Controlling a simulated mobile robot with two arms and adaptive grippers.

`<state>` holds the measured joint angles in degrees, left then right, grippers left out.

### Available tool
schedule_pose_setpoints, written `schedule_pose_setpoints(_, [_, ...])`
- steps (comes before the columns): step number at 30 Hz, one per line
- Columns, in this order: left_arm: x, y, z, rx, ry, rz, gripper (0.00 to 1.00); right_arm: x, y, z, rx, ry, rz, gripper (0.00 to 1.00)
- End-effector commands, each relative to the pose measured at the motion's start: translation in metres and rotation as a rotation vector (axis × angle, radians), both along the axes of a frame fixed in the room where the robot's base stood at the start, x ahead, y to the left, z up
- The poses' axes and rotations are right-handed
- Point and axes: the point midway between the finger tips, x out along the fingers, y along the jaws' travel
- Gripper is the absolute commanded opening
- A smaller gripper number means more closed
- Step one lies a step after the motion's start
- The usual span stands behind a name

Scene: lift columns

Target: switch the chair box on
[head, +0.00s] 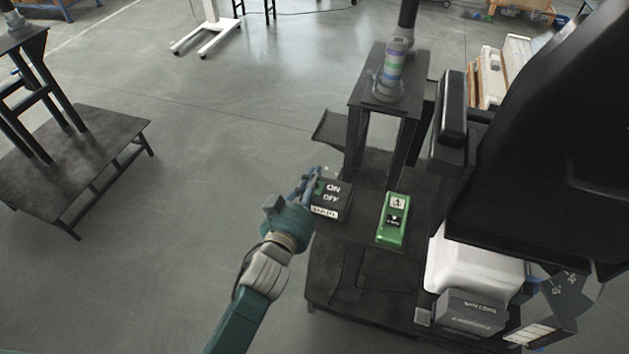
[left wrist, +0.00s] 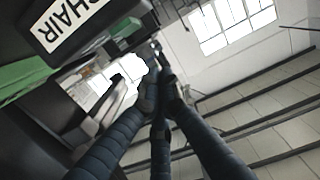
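The chair box (head: 334,198) is a dark box on a black stand, with white ON and OFF lettering on top and a white label on its front. In the left wrist view its dark side and a label ending in "HAIR" (left wrist: 75,22) show close at the upper left. My left gripper (head: 312,180) is at the box's left end, beside the ON lettering; whether it touches is unclear. Its blue fingers (left wrist: 154,68) come together at the tips, with nothing seen between them. The switch lever is hidden or too small to tell. My right gripper is not in view.
A green box (head: 392,220) stands right of the chair box on the same black stand (head: 350,275). A column with coloured bands (head: 393,70) rises behind. A large black chair-like shape (head: 560,140) fills the right. The floor to the left is clear up to a dark low table (head: 110,155).

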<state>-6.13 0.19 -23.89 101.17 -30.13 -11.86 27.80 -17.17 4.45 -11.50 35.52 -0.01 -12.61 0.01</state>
Motion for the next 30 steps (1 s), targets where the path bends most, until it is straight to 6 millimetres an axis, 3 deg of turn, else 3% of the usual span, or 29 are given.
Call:
schedule_pose_setpoints(1, [0.008, -0.003, -0.002, 0.001, 0.001, 0.001, 0.00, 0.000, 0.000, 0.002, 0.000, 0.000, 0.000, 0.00])
schedule_pose_setpoints(3, [0.007, -0.002, -0.019, 0.000, 0.006, 0.002, 0.00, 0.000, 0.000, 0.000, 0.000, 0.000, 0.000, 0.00])
schedule_pose_setpoints(9, [0.010, -0.003, -0.037, -0.001, 0.001, 0.001, 0.00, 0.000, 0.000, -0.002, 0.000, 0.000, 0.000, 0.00])
schedule_pose_setpoints(22, [0.010, -0.003, -0.040, 0.001, 0.002, 0.000, 0.00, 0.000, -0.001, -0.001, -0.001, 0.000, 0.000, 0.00])
schedule_pose_setpoints(26, [0.012, -0.004, -0.036, 0.007, 0.021, 0.000, 0.00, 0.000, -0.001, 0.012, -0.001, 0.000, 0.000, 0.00])
schedule_pose_setpoints(30, [0.014, -0.005, -0.034, 0.027, 0.080, -0.001, 0.00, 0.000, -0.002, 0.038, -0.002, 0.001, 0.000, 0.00])
